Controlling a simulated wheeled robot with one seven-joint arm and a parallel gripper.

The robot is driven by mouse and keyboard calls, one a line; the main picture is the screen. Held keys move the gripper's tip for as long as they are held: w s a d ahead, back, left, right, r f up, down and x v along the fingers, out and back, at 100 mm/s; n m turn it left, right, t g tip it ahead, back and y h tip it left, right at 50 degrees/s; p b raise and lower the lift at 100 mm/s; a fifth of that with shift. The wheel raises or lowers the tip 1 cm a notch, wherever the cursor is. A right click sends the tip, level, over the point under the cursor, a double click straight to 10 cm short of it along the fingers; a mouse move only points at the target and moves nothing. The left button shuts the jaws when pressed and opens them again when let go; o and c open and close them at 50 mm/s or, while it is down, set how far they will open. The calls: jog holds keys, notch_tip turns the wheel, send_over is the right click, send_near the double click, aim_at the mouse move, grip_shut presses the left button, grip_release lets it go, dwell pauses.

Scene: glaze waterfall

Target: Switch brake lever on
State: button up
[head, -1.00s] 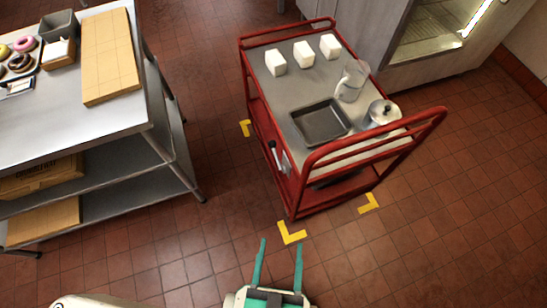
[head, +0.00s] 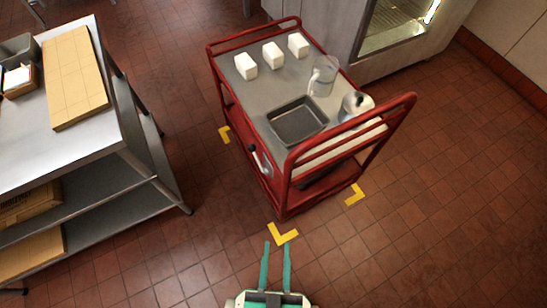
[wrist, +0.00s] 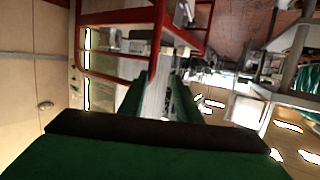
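The brake lever (head: 260,158) is a small grey and white handle on the lower side of the red cart (head: 284,196), near its front corner. It is small in the head view, and I cannot tell its exact setting. My gripper (head: 277,243) has two teal fingers pointing at the cart, apart with nothing between them. It is in front of the cart, clear of the lever. In the wrist view my gripper (wrist: 163,75) also shows a gap between its fingers, with the cart's red frame (wrist: 120,18) beyond.
The cart's top carries white blocks (head: 272,54), a dark tray (head: 297,119), a clear jug (head: 323,76) and a metal pot (head: 356,106). A steel shelf table (head: 90,155) stands left. Yellow floor marks (head: 283,234) lie around the cart. The tiled floor between them is clear.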

jog(key=shift+n+g+y, duration=0.5)
jog(key=shift+n+g, duration=0.1)
jog(key=shift+n, duration=0.1)
jog(key=w+a+f, duration=0.1)
jog(key=w+f, duration=0.1)
jog(key=w+a+f, duration=0.1)
jog(key=w+f, duration=0.1)
jog(key=w+a+f, duration=0.1)
jog(key=w+f, duration=0.1)
jog(key=shift+w+a+f, duration=0.1)
jog(key=shift+w+a, duration=0.05)
jog(key=shift+a, duration=0.25)
grip_shut()
jog(key=w+a+f+n+g+h, duration=0.1)
jog(key=w+a, duration=0.4)
jog(key=w, duration=0.5)
jog(key=w+a+f+n+g, duration=0.1)
jog(key=w+a, duration=0.4)
jog(key=w, duration=0.6)
jog(key=shift+f+n+g+h, duration=0.4)
jog(key=shift+f+g, duration=0.5)
jog(key=shift+w, duration=0.15)
